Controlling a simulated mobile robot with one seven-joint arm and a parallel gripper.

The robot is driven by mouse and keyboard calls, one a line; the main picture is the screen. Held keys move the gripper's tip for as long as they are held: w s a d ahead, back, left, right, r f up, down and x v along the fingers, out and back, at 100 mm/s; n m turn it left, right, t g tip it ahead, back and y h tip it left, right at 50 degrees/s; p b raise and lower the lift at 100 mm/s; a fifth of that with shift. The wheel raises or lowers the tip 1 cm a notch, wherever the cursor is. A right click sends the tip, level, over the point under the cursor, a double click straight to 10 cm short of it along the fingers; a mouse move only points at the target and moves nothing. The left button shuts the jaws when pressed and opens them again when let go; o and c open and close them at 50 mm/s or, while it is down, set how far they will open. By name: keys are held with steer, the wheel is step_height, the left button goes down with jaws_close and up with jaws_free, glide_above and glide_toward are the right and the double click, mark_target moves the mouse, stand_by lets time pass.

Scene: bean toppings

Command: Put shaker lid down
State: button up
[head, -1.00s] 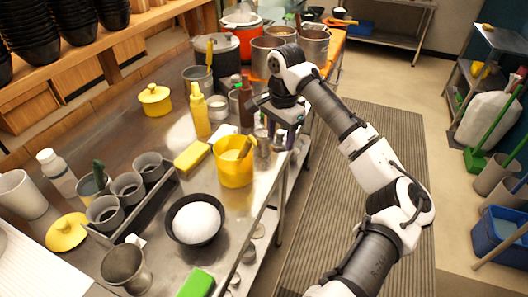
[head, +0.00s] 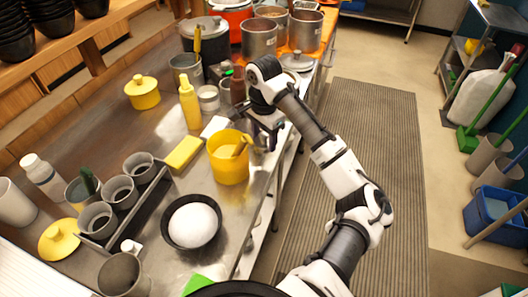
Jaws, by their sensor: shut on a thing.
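My gripper (head: 264,138) hangs over the right edge area of the steel counter (head: 240,225), just behind and right of the yellow container (head: 229,166). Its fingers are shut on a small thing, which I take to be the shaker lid. The lid is mostly hidden by the fingers and the wrist, so its shape and its height above the counter cannot be told. The shaker body cannot be made out clearly near the gripper.
A yellow squeeze bottle (head: 190,103), a yellow block (head: 184,154) and a white item (head: 214,127) stand left of the gripper. A black bowl with white contents (head: 191,221) is nearer. Pots (head: 258,39) stand behind. Bare counter shows left of the yellow block.

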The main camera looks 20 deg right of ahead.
mark_target(264, 134)
steer(key=shift+f, duration=3.5)
steer(key=shift+f, duration=0.15)
steer(key=o, duration=0.7)
step_height(264, 134, up, 12)
steer(key=shift+r, duration=0.15)
